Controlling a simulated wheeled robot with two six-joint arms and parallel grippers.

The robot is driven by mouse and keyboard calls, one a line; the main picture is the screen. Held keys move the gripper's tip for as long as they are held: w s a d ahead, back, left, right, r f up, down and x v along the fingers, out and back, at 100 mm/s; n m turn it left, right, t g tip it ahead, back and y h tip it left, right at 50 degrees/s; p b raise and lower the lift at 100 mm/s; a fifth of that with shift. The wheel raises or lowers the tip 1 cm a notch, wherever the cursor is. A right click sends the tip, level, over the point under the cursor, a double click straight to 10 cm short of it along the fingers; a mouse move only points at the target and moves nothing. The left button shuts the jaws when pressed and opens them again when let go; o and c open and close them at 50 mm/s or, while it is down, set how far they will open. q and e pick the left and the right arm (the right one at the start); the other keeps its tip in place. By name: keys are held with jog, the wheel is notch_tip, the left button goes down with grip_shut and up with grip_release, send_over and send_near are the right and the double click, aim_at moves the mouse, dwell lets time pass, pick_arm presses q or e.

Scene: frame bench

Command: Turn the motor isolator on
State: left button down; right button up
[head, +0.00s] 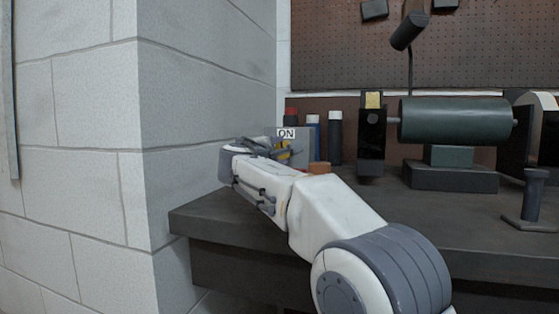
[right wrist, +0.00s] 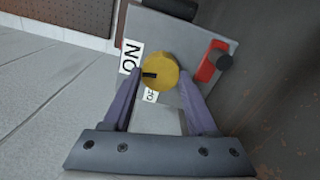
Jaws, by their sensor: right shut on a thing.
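The motor isolator is a grey box (right wrist: 205,40) with a round yellow knob (right wrist: 160,66) on its face. A white ON label (right wrist: 131,57) sits beside the knob, and a second, partly covered label (right wrist: 150,96) is below it. A black mark on the knob is on its left side in the right wrist view, between the two labels. My right gripper (right wrist: 163,80) is shut on the knob, one finger on each side. In the head view the ON label (head: 286,133) shows above my right gripper (head: 276,150), which hides most of the box. My left gripper is out of view.
A red part with a dark round end (right wrist: 208,64) is on the box beside the knob. Bottles (head: 335,135) stand behind on the dark bench (head: 235,222). A green motor (head: 455,120) stands to the right. A pale block wall (head: 200,130) is close on the left.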

jog(key=shift+f+m+b, duration=0.1)
jog(key=shift+m+b, duration=0.45)
jog(key=shift+m, duration=0.55)
jog(key=o, duration=1.4)
jog(key=shift+s, duration=0.1)
jog(key=b+v, duration=0.1)
jog(key=v, duration=0.9)
jog(key=shift+s, duration=0.15)
